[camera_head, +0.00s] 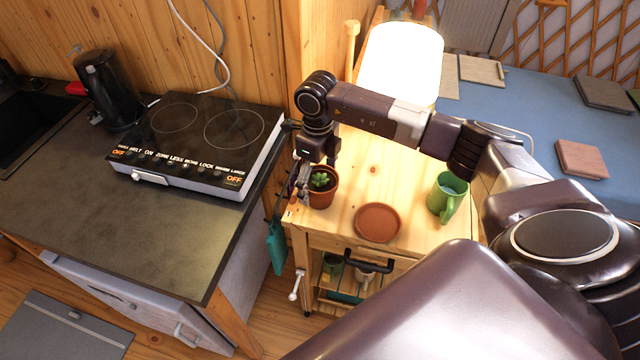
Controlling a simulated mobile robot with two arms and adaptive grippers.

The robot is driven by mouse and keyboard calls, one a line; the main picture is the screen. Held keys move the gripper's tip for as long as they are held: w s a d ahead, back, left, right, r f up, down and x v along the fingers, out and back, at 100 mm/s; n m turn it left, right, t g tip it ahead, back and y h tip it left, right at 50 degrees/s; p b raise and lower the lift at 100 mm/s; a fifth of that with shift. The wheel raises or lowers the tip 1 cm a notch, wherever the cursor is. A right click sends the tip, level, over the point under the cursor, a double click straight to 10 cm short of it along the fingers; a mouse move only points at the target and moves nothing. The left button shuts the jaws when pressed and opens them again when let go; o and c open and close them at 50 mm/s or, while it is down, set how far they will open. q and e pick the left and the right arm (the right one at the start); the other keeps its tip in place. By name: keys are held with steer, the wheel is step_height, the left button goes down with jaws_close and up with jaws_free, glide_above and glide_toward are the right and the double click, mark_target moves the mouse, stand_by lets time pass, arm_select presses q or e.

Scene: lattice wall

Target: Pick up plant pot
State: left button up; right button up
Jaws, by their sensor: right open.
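The plant pot (321,198) is a small terracotta pot with a green succulent in it. It stands upright at the left front of the wooden cart top. My right gripper (303,190) points down at the pot's left side, close to its rim. It is open; one finger shows left of the pot, and I cannot tell whether it touches or whether another finger is hidden behind the plant. My left gripper is not in view.
A terracotta saucer (377,222) and a green mug (447,196) stand right of the pot. A lit lamp (402,58) is behind. A hotplate (200,140) and a black kettle (106,88) sit on the left counter. A teal item (276,247) hangs at the cart's left side.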

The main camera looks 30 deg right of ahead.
steer(key=c, duration=1.5)
steer(key=shift+c, duration=0.2)
steer(key=shift+r, duration=0.1)
